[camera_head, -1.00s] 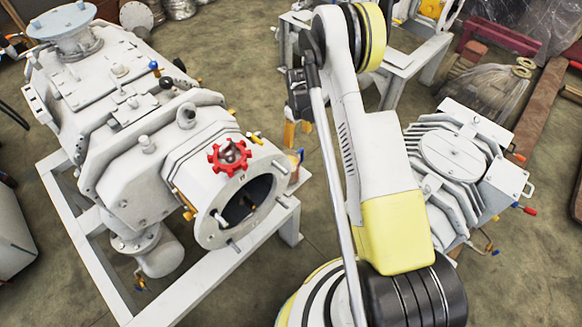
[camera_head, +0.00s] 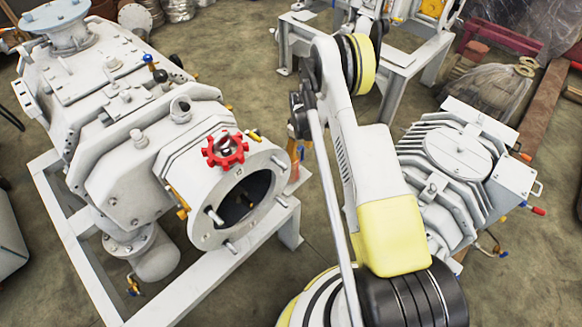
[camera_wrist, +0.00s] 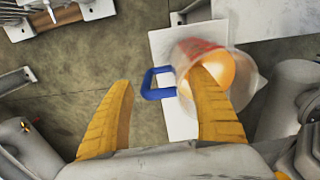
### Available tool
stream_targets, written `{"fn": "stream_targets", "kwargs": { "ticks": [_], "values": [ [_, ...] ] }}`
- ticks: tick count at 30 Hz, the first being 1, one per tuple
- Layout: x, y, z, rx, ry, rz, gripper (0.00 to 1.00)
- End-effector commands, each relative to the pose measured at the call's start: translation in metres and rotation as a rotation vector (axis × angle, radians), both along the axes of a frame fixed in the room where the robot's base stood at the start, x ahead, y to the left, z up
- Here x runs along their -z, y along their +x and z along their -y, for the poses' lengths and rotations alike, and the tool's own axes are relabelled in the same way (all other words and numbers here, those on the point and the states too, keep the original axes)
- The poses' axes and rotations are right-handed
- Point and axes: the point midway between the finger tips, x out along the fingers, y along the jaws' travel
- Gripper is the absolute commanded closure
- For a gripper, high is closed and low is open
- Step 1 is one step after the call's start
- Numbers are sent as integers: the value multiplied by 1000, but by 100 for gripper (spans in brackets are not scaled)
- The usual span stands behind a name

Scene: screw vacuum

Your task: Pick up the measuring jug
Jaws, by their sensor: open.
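The measuring jug (camera_wrist: 238,62) is see-through with an orange-red inside and a blue handle (camera_wrist: 148,84). In the wrist view it stands on a white surface (camera_wrist: 178,42), right of centre. My gripper (camera_wrist: 163,78) is open, with its two orange fingers apart. The handle lies between the fingertips in the picture. The right finger overlaps the jug; I cannot tell whether it is inside the jug or above it. In the head view, a small part of the jug (camera_head: 296,168) seems to show behind the pump flange, and my arm hides most of my gripper.
A large pale pump (camera_head: 120,150) with a red star knob (camera_head: 225,150) stands on a white frame at left. A finned machine (camera_head: 450,165) is at right, and another white frame (camera_head: 400,60) is behind.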

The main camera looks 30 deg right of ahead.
Motion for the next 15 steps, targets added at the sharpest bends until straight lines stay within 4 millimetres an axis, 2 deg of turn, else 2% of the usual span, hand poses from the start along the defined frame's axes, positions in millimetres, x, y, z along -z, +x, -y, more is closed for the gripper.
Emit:
{"fn": "stream_targets", "kwargs": {
  "ticks": [2, 6, 8, 9, 15],
  "values": [
    [-1, 0, 0, 0, 0, 0, 33],
    [-1, 0, 0, 0, 0, 0, 76],
    [-1, 0, 0, 0, 0, 0, 94],
    [-1, 0, 0, 1, 0, 0, 100],
    [-1, 0, 0, 1, 0, 0, 100]
  ]
}}
